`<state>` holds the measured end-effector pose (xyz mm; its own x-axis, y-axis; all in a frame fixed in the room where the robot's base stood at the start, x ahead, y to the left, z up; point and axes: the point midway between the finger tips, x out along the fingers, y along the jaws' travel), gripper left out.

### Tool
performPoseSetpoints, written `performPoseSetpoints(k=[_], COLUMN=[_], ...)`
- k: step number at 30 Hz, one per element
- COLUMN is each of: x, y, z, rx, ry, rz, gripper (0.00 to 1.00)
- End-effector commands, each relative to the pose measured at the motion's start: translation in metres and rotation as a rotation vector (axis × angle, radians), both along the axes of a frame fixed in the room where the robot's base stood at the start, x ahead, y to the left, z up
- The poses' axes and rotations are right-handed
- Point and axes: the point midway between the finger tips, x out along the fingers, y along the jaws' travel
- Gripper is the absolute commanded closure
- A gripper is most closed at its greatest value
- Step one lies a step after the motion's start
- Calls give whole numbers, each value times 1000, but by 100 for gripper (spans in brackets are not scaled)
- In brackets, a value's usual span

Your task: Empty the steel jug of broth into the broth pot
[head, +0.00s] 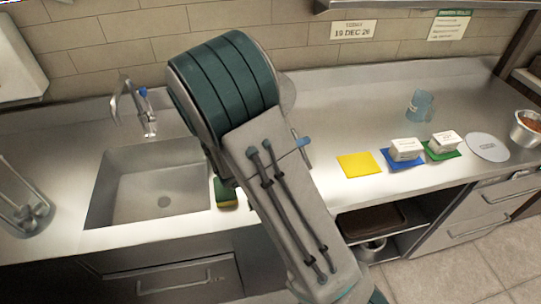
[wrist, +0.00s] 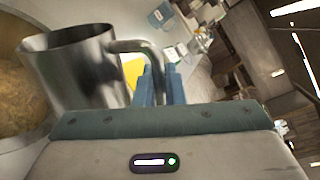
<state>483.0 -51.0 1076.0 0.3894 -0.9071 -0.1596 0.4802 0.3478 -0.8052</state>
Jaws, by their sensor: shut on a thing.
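The steel jug (wrist: 72,75) shows in the wrist view, held by its handle (wrist: 135,46) between the two blue fingers of my gripper (wrist: 160,84). The jug's inside is mostly hidden, and I cannot tell how much broth it holds or how far it is tilted. A large round pot (wrist: 38,138) with yellowish-brown contents, which looks like the broth pot, is at the left edge, partly behind the jug. The jug's body overlaps the pot's near side in this view. In the head view my arm hides the jug, the pot and my gripper.
A sink (head: 150,190) with a tap (head: 140,108) is on the left. On the right counter are a yellow mat (head: 359,164), white boxes on a blue mat (head: 403,165) and a green mat (head: 431,153), a blue cup (head: 420,105), a grey disc (head: 487,147) and a steel pan (head: 521,134).

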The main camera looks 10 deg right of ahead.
Motion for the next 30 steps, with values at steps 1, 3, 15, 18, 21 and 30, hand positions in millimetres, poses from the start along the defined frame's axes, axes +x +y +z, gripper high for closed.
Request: performPoseSetpoints(k=[1,3,15,18,21,30], x=[-3,-6,-30,-36,-41,-62], y=[-1,-2,-9,-11,-12,-19], z=[-4,-6,-22,-28,-34,-45], rx=[10,24,101,113,126,182], ry=[-32,-81,-338,-381,-423,-613], rz=[0,0,1,1,0,0], gripper=[100,100,100,100,100,100])
